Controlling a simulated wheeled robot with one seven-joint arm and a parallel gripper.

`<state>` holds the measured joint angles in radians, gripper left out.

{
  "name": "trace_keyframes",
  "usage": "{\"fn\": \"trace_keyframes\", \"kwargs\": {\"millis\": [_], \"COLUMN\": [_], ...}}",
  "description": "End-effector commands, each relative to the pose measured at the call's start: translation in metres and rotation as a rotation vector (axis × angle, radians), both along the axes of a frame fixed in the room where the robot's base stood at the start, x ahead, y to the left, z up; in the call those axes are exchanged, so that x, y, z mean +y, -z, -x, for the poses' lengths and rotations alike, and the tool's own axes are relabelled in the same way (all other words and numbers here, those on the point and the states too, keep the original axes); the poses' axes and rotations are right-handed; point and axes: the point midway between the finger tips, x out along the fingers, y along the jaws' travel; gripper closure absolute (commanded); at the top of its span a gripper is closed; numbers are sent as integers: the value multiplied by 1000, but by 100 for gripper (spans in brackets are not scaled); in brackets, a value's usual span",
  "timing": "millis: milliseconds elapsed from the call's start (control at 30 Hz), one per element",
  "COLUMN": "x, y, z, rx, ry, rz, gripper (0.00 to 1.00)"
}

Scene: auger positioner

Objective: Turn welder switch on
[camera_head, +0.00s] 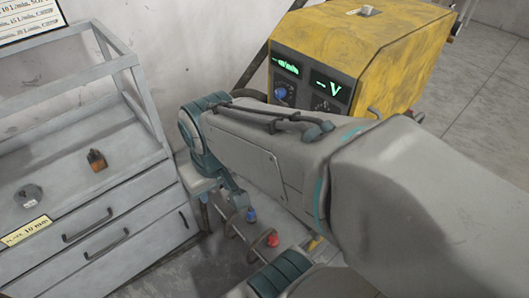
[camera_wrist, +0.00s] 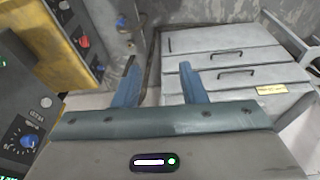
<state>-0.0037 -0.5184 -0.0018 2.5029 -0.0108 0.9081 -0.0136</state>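The yellow welder (camera_head: 345,45) stands behind my arm in the head view. Its dark front panel (camera_head: 318,84) has lit green displays and a blue knob (camera_head: 280,93); my arm hides its lower part. Another dark panel with a blue knob (camera_wrist: 27,141) is at the left edge. I cannot tell which control is the welder switch. My gripper (camera_wrist: 158,76) is open and empty, its fingers pointing away from these panels toward the drawers.
A grey drawer cabinet (camera_head: 100,232) stands at left, with a small orange-brown item (camera_head: 96,160) and a round grey item (camera_head: 28,195) on its shelf. It also shows in the wrist view (camera_wrist: 215,55).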

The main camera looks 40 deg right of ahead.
Motion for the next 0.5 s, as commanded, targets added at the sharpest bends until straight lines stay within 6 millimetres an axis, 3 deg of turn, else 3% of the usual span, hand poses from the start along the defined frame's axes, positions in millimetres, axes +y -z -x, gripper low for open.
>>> {"fn": "trace_keyframes", "kwargs": {"millis": [167,500], "x": [-11,-71], "y": [38,140], "z": [-13,-60], "rx": [114,531], "ry": [-140,-560], "rz": [94,372], "gripper": [62,62]}}
